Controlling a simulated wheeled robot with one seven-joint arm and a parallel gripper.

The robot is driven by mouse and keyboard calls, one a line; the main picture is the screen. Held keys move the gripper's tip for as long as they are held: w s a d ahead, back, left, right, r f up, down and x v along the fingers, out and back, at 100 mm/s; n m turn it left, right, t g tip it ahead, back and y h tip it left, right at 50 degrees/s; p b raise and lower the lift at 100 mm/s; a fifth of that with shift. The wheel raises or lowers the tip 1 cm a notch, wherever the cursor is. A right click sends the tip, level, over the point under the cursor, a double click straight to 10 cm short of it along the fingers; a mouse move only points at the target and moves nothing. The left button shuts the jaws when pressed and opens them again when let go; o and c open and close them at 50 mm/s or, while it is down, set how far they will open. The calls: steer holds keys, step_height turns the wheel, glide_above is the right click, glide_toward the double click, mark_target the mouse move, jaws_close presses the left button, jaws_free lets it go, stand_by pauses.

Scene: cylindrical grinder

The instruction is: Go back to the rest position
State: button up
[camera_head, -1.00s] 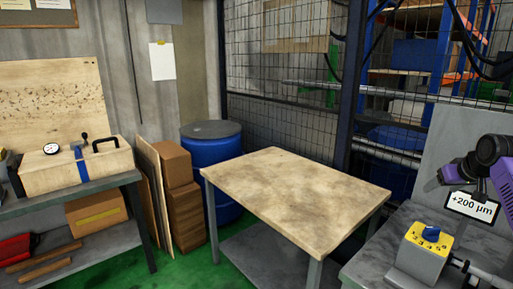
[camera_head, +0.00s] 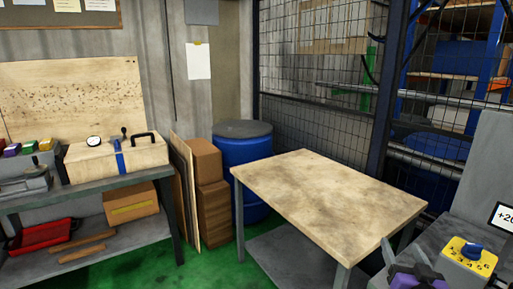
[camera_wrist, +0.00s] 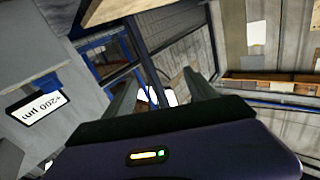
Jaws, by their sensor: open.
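My gripper (camera_head: 402,246) shows at the lower right in the head view, with a purple body and two grey fingers. The rest of my arm is out of the head view.
A workbench (camera_head: 95,185) with a wooden case (camera_head: 115,158) stands at left. A blue barrel (camera_head: 243,165) is behind the table. Green floor is open between them.

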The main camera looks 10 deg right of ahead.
steer(key=s+a+f+n+y, duration=0.2)
steer(key=s+a, duration=0.6)
steer(key=s, duration=0.5)
steer(key=s+a+f+n+g+y, duration=0.1)
steer(key=s+a+n+y, duration=0.1)
steer(key=s+a, duration=0.7)
steer(key=s+a+f+n+y, duration=0.1)
steer(key=s+a, duration=0.7)
steer(key=s, duration=1.1)
steer(key=shift+a+f+n+g+y, duration=0.4)
steer(key=shift+f+y, duration=0.4)
steer(key=shift+y, duration=0.1)
